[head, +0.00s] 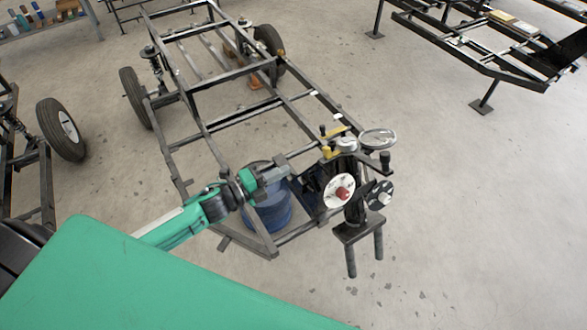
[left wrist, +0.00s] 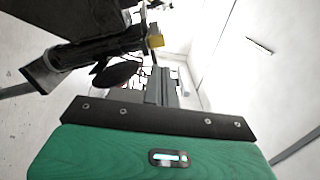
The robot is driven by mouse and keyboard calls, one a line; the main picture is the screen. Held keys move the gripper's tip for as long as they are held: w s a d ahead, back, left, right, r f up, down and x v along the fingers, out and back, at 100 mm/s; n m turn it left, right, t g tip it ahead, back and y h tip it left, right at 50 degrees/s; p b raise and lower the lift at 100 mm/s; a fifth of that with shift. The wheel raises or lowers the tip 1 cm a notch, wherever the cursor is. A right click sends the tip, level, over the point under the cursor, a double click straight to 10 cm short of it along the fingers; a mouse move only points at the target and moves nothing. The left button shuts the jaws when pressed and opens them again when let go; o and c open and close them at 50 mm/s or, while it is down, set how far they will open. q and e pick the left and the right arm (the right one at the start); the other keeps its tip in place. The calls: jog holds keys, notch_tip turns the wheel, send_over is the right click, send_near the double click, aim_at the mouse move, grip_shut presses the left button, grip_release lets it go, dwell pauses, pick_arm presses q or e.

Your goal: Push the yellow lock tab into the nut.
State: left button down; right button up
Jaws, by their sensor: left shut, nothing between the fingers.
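A small yellow piece (head: 331,153), which looks like the lock tab, shows on the dark hub assembly (head: 345,170) at the front end of the frame. Another yellow strip (head: 334,131) lies just above it. A yellow block also shows in the left wrist view (left wrist: 155,41), at the end of a dark cylindrical part. I cannot make out the nut. My left gripper (head: 284,161) is shut and empty, just left of the hub assembly, its fingers pointing toward it. Its shut fingers show in the left wrist view (left wrist: 161,88). My right gripper is not in view.
A blue drum (head: 268,212) stands below my left gripper, inside the metal chassis frame (head: 205,125). A white disc with a red centre (head: 339,191) and a silver wheel (head: 378,139) are on the hub assembly.

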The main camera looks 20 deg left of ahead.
pick_arm(q)
jog(key=shift+v, duration=1.25)
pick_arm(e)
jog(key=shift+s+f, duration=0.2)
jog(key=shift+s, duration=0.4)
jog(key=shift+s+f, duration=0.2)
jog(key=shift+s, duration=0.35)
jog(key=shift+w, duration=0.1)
